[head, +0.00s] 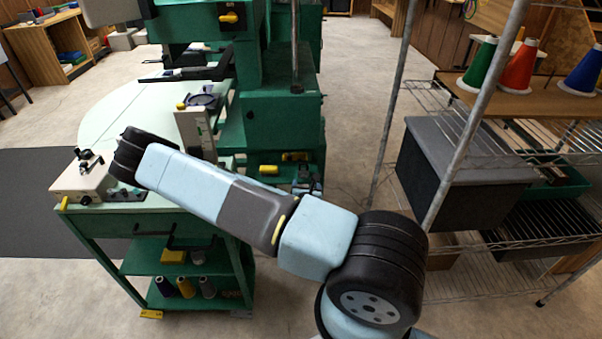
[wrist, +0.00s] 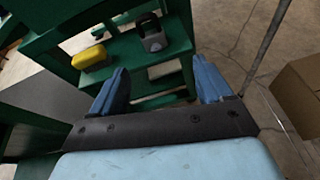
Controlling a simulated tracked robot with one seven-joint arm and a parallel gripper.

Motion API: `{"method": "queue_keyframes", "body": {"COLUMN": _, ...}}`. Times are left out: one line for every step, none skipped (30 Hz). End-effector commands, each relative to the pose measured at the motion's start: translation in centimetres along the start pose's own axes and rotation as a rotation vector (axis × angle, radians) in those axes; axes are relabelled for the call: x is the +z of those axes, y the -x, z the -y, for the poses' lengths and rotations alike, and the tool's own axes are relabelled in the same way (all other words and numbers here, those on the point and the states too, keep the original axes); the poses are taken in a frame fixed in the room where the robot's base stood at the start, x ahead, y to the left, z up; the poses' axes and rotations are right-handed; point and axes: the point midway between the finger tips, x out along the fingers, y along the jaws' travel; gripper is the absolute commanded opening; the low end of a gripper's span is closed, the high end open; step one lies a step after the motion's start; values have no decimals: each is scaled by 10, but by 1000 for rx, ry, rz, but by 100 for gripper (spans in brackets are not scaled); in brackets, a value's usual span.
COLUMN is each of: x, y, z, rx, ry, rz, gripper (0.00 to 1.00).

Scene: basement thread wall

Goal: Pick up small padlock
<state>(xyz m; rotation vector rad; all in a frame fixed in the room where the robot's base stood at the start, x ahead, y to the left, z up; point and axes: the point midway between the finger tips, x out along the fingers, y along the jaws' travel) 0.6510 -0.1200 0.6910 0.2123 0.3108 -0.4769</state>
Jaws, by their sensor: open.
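A small dark grey padlock (wrist: 152,38) with a pale grey face stands on a green ledge in the wrist view. My gripper (wrist: 160,68) is open, with its two blue fingers apart and nothing between them. The padlock lies ahead of the gap between the fingers, apart from both. In the head view my arm crosses in front of the green machine. There I cannot clearly tell the padlock from the dark shapes by the machine's lower ledge.
A yellow object (wrist: 90,57) sits on the ledge left of the padlock. A wire rack (head: 470,130) with thread cones stands at the right, and a cardboard box (wrist: 300,95) shows there too. A green workbench (head: 150,210) stands at the left. Concrete floor lies between.

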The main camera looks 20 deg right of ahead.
Motion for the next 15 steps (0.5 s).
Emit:
{"method": "queue_keyframes", "body": {"x": -1, "y": 0, "z": 1, "rx": 17, "ry": 49, "rz": 11, "gripper": 79}}
{"method": "queue_keyframes", "body": {"x": -1, "y": 0, "z": 1, "rx": 27, "ry": 71, "rz": 18, "gripper": 79}}
{"method": "queue_keyframes", "body": {"x": -1, "y": 0, "z": 1, "rx": 38, "ry": 98, "rz": 25, "gripper": 79}}
{"method": "queue_keyframes", "body": {"x": -1, "y": 0, "z": 1, "rx": 44, "ry": 113, "rz": 30, "gripper": 79}}
{"method": "queue_keyframes", "body": {"x": -1, "y": 0, "z": 1, "rx": 50, "ry": 126, "rz": 34, "gripper": 79}}
{"method": "queue_keyframes", "body": {"x": -2, "y": 0, "z": 1, "rx": 56, "ry": 140, "rz": 38, "gripper": 79}}
{"method": "queue_keyframes", "body": {"x": -2, "y": -1, "z": 1, "rx": 59, "ry": 148, "rz": 40, "gripper": 79}}
{"method": "queue_keyframes", "body": {"x": -1, "y": -2, "z": 1, "rx": 61, "ry": 153, "rz": 42, "gripper": 79}}
{"method": "queue_keyframes", "body": {"x": -1, "y": -5, "z": 0, "rx": 63, "ry": 157, "rz": 44, "gripper": 79}}
{"method": "queue_keyframes", "body": {"x": -1, "y": -8, "z": 0, "rx": 63, "ry": 158, "rz": 45, "gripper": 79}}
{"method": "queue_keyframes", "body": {"x": -1, "y": -11, "z": 0, "rx": 64, "ry": 158, "rz": 45, "gripper": 79}}
{"method": "queue_keyframes", "body": {"x": 0, "y": -17, "z": -1, "rx": 64, "ry": 157, "rz": 46, "gripper": 79}}
{"method": "queue_keyframes", "body": {"x": 0, "y": -22, "z": -1, "rx": 64, "ry": 156, "rz": 47, "gripper": 79}}
{"method": "queue_keyframes", "body": {"x": 0, "y": -28, "z": -1, "rx": 63, "ry": 156, "rz": 47, "gripper": 79}}
{"method": "queue_keyframes", "body": {"x": 0, "y": -35, "z": -2, "rx": 63, "ry": 156, "rz": 46, "gripper": 79}}
